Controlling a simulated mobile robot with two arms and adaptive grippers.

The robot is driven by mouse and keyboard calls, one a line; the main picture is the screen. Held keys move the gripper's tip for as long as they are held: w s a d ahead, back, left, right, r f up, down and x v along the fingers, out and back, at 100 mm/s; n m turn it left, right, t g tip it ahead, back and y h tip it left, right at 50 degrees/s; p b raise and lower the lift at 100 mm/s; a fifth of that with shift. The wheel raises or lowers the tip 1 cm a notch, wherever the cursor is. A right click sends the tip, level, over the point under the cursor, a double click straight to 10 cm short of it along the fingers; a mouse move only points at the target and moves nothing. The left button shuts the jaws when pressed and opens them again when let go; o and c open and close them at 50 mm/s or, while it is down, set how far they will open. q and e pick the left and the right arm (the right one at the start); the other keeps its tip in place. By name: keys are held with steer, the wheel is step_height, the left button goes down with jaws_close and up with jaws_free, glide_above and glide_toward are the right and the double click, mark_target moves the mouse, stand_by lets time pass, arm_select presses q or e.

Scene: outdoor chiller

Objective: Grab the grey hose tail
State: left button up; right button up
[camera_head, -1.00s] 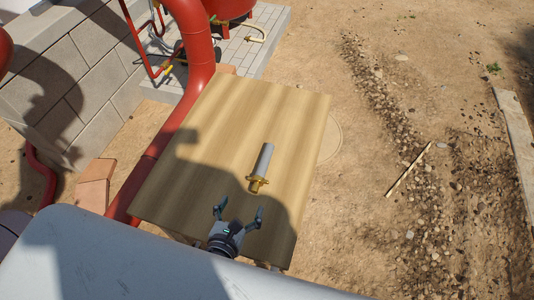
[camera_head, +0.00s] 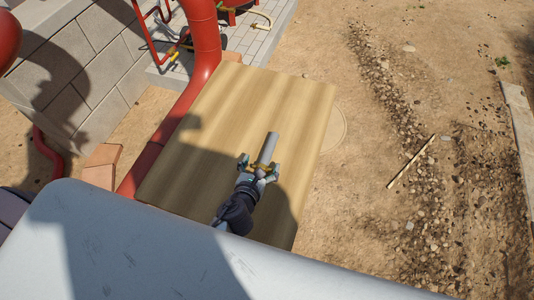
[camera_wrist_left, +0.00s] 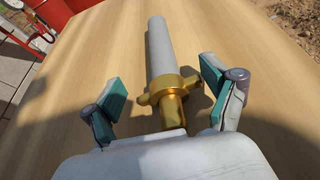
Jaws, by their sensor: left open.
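The grey hose tail (camera_head: 267,147) lies on the wooden table top, its grey tube pointing away from me. Its brass collar and end (camera_head: 259,169) are at the near end. It also shows in the left wrist view (camera_wrist_left: 161,47), with the brass collar below it. My left gripper (camera_head: 259,167) is open, with a finger on each side of the brass end. In the left wrist view the gripper's teal pads (camera_wrist_left: 163,88) stand apart from the brass, with a gap on both sides. My right gripper is not in view.
The wooden table (camera_head: 240,95) is otherwise bare. A thick red pipe (camera_head: 205,45) runs along its left side, near a grey block wall (camera_head: 75,80). Open sandy ground with stones (camera_head: 420,150) lies to the right.

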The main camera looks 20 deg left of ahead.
arm_select(q)
steer(key=shift+w+f, duration=0.3)
steer(key=shift+w, duration=0.25)
steer(key=shift+s, duration=0.1)
steer(key=c, duration=0.5)
steer(key=shift+r, duration=0.1)
steer(key=c, duration=0.8)
